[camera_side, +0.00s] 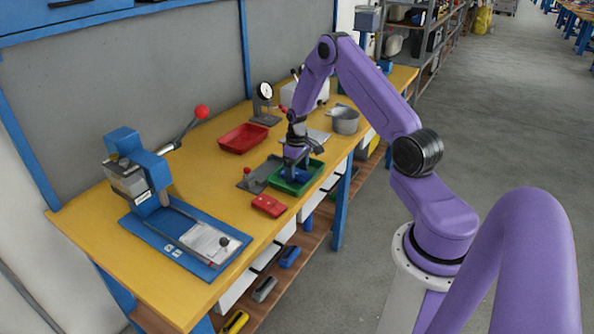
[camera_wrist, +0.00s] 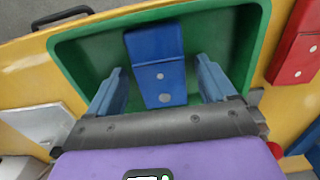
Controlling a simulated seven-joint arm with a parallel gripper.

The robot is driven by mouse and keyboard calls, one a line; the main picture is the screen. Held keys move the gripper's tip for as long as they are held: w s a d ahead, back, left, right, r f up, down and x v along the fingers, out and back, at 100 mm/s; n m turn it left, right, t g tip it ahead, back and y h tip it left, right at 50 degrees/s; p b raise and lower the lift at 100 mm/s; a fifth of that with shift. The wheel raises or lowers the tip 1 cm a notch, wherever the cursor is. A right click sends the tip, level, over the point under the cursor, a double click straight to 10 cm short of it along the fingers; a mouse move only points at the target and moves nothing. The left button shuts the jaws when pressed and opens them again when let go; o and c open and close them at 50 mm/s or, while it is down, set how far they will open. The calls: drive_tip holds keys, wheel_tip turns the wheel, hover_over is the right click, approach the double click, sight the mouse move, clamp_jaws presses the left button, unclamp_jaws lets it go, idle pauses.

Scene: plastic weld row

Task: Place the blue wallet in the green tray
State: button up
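The blue wallet (camera_wrist: 155,48) lies in the green tray (camera_wrist: 85,62), flat on its floor as far as I can tell, with two pale snaps showing. In the side view the wallet (camera_side: 299,176) is a small blue patch inside the tray (camera_side: 284,188), partly hidden by my gripper (camera_side: 294,166). My gripper is over the tray, pointing down. In the wrist view my gripper (camera_wrist: 160,66) has its two fingers apart, one on each side of the wallet, with green tray floor showing in the gaps.
A red wallet (camera_side: 269,206) lies on the yellow bench in front of the tray. A red tray (camera_side: 243,138), a grey pot (camera_side: 345,120) and a dial gauge stand (camera_side: 265,104) stand farther back. A blue lever press (camera_side: 140,175) is at the left.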

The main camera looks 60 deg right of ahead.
sight(297, 174)
wheel_tip(297, 174, up, 12)
drive_tip(key=s+a+r+n, duration=0.1)
drive_tip(key=a+r+n, duration=0.15)
drive_tip(key=a, duration=0.55)
drive_tip(key=s+a+r+n, duration=0.1)
drive_tip(key=a+r, duration=0.2)
drive_tip(key=a, duration=0.4)
drive_tip(key=s+a+r+n, duration=0.3)
drive_tip(key=s+a, duration=0.5)
drive_tip(key=s+a+r+n, duration=0.2)
drive_tip(key=s+a, duration=0.5)
drive_tip(key=s, duration=0.1)
drive_tip(key=s+r+n, duration=0.1)
drive_tip(key=s+n, duration=0.3)
drive_tip(key=s, duration=0.8)
drive_tip(key=shift+s+a, duration=0.15)
drive_tip(key=shift+a, duration=0.25)
